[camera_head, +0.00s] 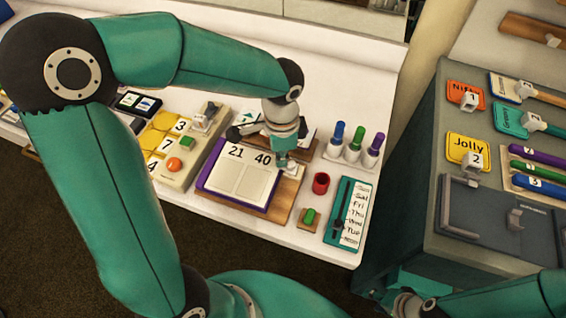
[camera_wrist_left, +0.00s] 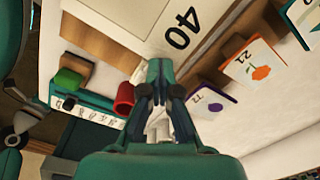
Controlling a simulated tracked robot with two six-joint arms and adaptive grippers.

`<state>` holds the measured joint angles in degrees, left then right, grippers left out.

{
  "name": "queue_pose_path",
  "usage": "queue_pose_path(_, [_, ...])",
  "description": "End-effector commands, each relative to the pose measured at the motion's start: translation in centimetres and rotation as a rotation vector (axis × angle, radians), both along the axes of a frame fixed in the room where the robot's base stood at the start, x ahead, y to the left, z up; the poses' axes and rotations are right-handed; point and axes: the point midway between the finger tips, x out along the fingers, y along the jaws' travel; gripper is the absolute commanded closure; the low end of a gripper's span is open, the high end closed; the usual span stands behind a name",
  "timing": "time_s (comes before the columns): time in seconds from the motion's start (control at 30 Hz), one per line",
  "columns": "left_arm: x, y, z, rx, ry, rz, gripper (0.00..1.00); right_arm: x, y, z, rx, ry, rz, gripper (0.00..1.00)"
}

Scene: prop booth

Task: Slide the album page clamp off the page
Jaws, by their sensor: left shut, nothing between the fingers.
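The album (camera_head: 236,176) lies open on a wooden board (camera_head: 286,199), with a purple cover edge and pages marked 21 and 40. My left gripper (camera_head: 284,160) points down at the right edge of the page marked 40. It is shut and empty. In the left wrist view its closed fingertips (camera_wrist_left: 160,68) are beside the page (camera_wrist_left: 150,18). A small pale piece (camera_head: 292,169) shows at the fingertips in the head view; I cannot tell whether it is the clamp. My right gripper (camera_head: 403,301) is low at the right, its fingers unclear.
A red cup (camera_head: 320,183), a green block (camera_head: 310,217) and a teal weekday board (camera_head: 348,212) stand right of the album. Several markers (camera_head: 355,144) stand behind. A yellow number board (camera_head: 166,148) is at the left. A grey cabinet (camera_head: 410,175) stands at the right.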

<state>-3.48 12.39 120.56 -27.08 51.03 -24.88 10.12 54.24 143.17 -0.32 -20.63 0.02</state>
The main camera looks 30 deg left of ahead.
Motion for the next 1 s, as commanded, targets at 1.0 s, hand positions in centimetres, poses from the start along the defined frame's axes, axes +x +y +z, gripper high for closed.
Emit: queue_pose_path(1.0, [0.1, -3.1, -1.0, -0.017, 0.015, -0.014, 1.0, 0.0, 0.0, -0.4, 0.0, 0.0, 0.0, 0.6])
